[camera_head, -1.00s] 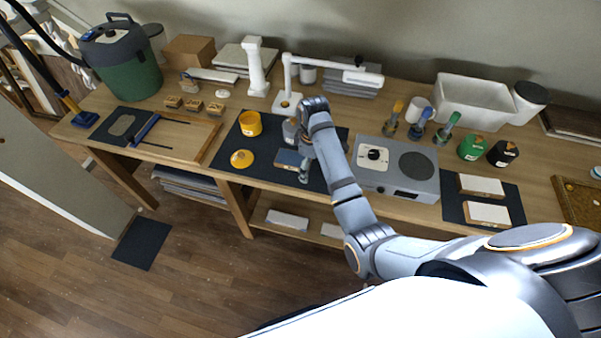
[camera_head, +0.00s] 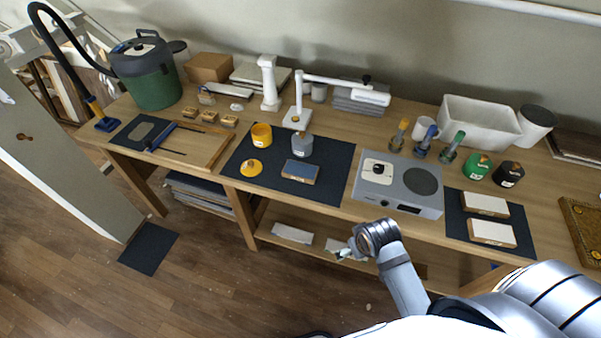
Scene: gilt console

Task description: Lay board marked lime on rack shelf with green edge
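My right gripper (camera_head: 343,254) is in front of the table, below its front edge and in front of the lower shelf. It is small and dark here, so I cannot tell whether it is open or shut. My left gripper is not in view. No lime marking can be read on any board. Two pale-topped boards (camera_head: 486,204) (camera_head: 492,233) lie on the dark mat at right, and a blue-grey block (camera_head: 300,171) lies on the middle mat. Pale boards (camera_head: 292,234) lie on the lower shelf (camera_head: 268,228). No green shelf edge can be made out.
A grey hotplate (camera_head: 398,186) stands right of the middle mat (camera_head: 335,165). An orange pot (camera_head: 261,135) and grey pot (camera_head: 302,146) stand on that mat. Green (camera_head: 477,166) and black (camera_head: 508,174) jars stand at right. A white bin (camera_head: 480,120) is behind.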

